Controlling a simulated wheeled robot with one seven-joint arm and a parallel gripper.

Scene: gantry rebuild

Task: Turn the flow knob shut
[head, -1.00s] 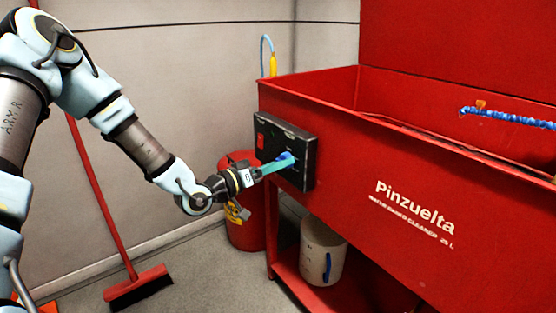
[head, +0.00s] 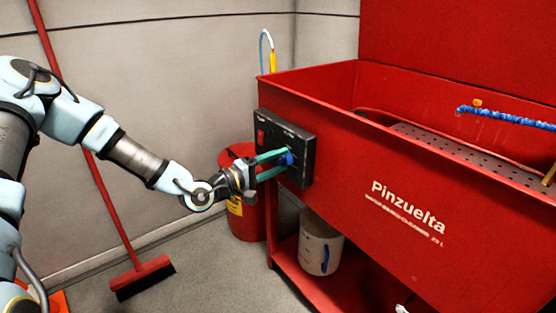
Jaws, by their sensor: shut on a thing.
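The flow knob (head: 289,158) is small and blue, on the black control panel (head: 303,164) at the left end of the red parts washer (head: 338,150). My gripper (head: 285,159) reaches it from the left, with its two green fingers on either side of the knob. The fingers are shut on the knob and partly cover it. Any mark showing the knob's angle is too small to read.
A red switch (head: 261,136) sits on the panel left of the knob. A red bin (head: 243,215) stands behind my gripper. A white bucket (head: 320,243) is on the washer's lower shelf. A red broom (head: 143,277) leans against the wall.

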